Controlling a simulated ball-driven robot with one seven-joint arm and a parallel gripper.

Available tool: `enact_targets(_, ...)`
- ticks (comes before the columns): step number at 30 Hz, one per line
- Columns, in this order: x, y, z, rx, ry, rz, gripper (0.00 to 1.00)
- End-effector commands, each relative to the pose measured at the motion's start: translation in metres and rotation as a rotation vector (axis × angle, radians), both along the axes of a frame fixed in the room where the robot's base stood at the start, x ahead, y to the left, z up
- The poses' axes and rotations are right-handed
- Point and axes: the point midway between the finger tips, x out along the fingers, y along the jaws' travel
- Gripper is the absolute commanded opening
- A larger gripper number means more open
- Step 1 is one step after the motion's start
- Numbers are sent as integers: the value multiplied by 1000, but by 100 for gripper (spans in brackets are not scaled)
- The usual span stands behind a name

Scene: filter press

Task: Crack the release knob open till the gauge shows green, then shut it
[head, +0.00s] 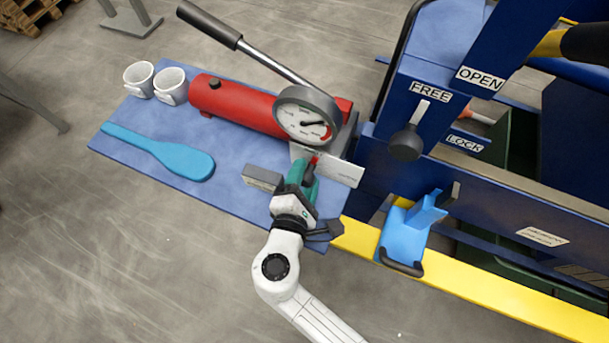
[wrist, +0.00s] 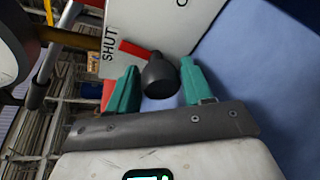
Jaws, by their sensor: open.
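The release knob (wrist: 158,76) is dark and tapered. In the wrist view it sits between the two teal fingertips of my gripper (wrist: 155,88), with visible space on the left and right. A red pointer (wrist: 138,49) beside it lies close to the word SHUT on the white plate (wrist: 150,22). In the head view my gripper (head: 303,176) is at the white plate (head: 340,172), and its fingers mostly hide the knob. The round gauge (head: 300,112) faces up on the red pump (head: 240,108). Its dark needle points right, near a red band; no green is clear.
A blue mat (head: 135,120) holds a light-blue paddle (head: 165,152) and two white cups (head: 139,78), (head: 171,85). The pump's long handle (head: 270,65) slants above the gauge. The blue press frame (head: 480,190) with a black knob (head: 406,145) stands at right.

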Motion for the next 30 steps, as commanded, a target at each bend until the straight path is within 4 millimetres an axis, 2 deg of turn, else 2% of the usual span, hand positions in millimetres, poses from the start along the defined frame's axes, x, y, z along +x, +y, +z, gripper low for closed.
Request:
enact_targets(5, -16, 3, 4, 0, -1, 2, 50)
enact_targets(12, -60, 11, 14, 1, 1, 3, 50)
enact_targets(18, -90, 17, 22, 0, 0, 2, 50)
enact_targets(23, -101, 18, 25, -1, 1, 1, 50)
enact_targets(30, -103, 19, 26, -1, 1, 1, 50)
